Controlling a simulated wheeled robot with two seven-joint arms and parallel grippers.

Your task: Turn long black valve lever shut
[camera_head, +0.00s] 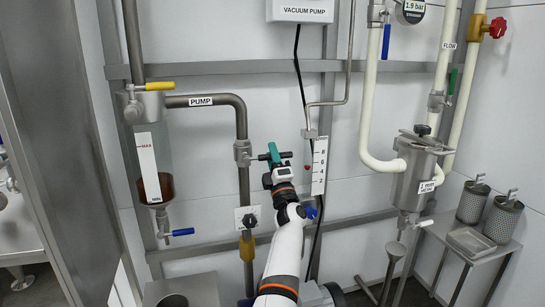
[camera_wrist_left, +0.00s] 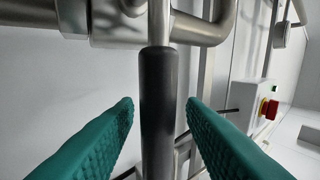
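The long black valve lever (camera_wrist_left: 158,105) stands upright in the middle of the left wrist view, a black sleeve on a steel stem. My left gripper (camera_wrist_left: 160,112) is open, with one teal finger on each side of the lever and a visible gap on both sides. In the head view my left gripper (camera_head: 273,153) is at the steel valve (camera_head: 242,153) on the pump pipe. There the lever is mostly hidden by the gripper. My right gripper is not in view.
A white level scale (camera_head: 320,165) stands close to the right of my gripper. A small switch box (camera_head: 246,218) is below the valve. A yellow-handled valve (camera_head: 160,86) and a blue-handled valve (camera_head: 183,232) are to the left. A filter housing (camera_head: 415,175) hangs at right.

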